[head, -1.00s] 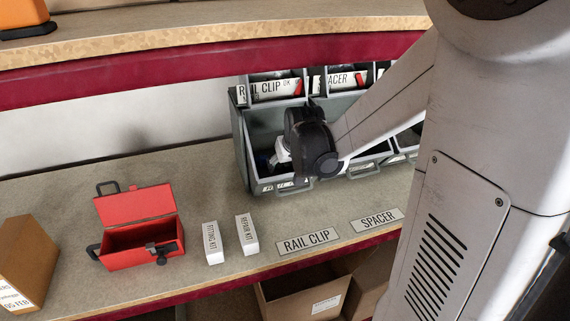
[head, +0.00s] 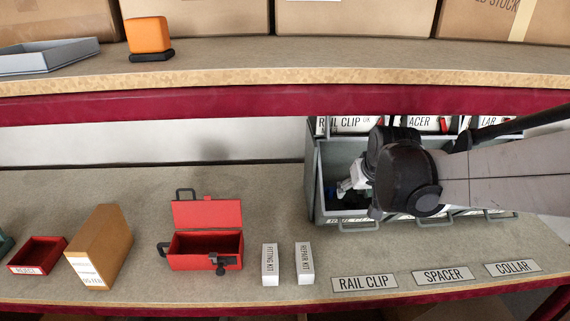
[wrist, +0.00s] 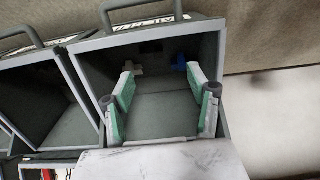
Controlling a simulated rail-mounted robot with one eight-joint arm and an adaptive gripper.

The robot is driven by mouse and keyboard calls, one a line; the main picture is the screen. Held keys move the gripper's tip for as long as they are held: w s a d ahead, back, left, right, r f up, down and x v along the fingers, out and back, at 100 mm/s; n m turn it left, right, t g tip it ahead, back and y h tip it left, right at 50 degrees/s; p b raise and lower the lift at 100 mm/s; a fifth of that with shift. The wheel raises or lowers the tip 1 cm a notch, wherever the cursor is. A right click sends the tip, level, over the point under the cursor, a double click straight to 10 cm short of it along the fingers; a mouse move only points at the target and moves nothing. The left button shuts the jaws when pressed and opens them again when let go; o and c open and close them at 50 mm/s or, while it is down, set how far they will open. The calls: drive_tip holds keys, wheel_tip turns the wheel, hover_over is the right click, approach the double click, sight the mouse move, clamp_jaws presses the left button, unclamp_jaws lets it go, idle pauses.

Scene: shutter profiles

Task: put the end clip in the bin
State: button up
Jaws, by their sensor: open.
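My gripper (wrist: 160,88) is open and empty, with its two green-padded fingers spread over the inside of a grey bin (wrist: 215,70). In the head view my gripper (head: 356,188) is at the leftmost lower bin (head: 318,185) of the rack, partly hidden by my wrist. Inside that bin the wrist view shows a small white piece (wrist: 130,69) near the left fingertip and a small blue piece (wrist: 180,62) near the right fingertip, both by the labelled front wall. I cannot tell whether either is the end clip. The bin's label is not readable.
More bins (wrist: 30,95) adjoin this one. On the bench are an open red box (head: 205,250), two white kit boxes (head: 270,265), a brown carton (head: 98,247) and a small red tray (head: 38,255). Label plates (head: 365,283) line the front edge. A shelf edge (head: 200,102) runs above.

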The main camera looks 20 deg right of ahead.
drive_tip(key=s+a+r+n+y, duration=0.1)
drive_tip(key=s+a+r+n, duration=0.1)
drive_tip(key=s+a, duration=1.2)
drive_tip(key=s+r, duration=0.1)
drive_tip(key=s, duration=0.1)
drive_tip(key=shift+s+a+r+t, duration=0.15)
drive_tip(key=shift+s+t, duration=0.2)
drive_tip(key=shift+t, duration=0.05)
idle(1.4)
